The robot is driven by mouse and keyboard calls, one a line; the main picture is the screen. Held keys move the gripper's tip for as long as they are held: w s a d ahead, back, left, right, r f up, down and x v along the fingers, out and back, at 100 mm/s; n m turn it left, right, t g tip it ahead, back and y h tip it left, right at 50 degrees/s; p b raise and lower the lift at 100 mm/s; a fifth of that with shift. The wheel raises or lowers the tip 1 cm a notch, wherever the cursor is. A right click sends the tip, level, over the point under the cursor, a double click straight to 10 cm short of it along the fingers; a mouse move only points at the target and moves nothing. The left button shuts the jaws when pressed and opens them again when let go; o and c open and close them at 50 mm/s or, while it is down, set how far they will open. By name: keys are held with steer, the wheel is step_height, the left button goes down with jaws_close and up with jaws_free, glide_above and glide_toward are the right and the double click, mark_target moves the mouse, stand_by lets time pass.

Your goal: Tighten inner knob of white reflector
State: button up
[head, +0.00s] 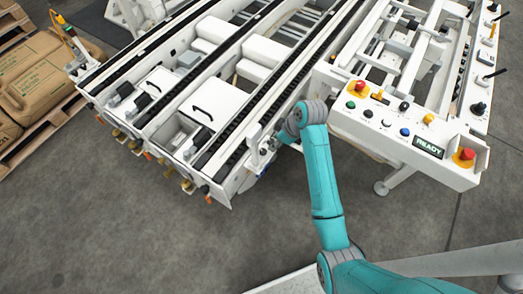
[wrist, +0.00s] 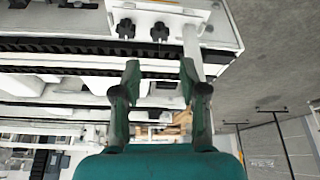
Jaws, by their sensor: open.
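In the wrist view two black star-shaped knobs, a left one (wrist: 125,28) and a right one (wrist: 160,31), sit side by side on a white bracket (wrist: 209,17) above a black conveyor strip. I cannot tell which is the inner knob, or make out the reflector clearly. My gripper (wrist: 159,78) is open and empty, its two dark green fingers pointing toward the knobs and apart from them. The right knob lies roughly between the finger lines, the left one beyond the left finger. In the head view my wrist is at the conveyor's near end; the knobs are too small to tell.
A white post (wrist: 193,45) stands just right of the right knob, close behind my right fingertip. In the head view a control panel (head: 400,118) with buttons lies right of my arm. Sacks on a pallet (head: 35,80) are far left. The floor (head: 130,230) in front is clear.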

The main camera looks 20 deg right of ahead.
mark_target(264, 151)
steer(key=x, duration=1)
steer(key=shift+w+a+f, duration=0.15)
steer(key=shift+w+f, duration=0.05)
steer(key=shift+f, duration=0.1)
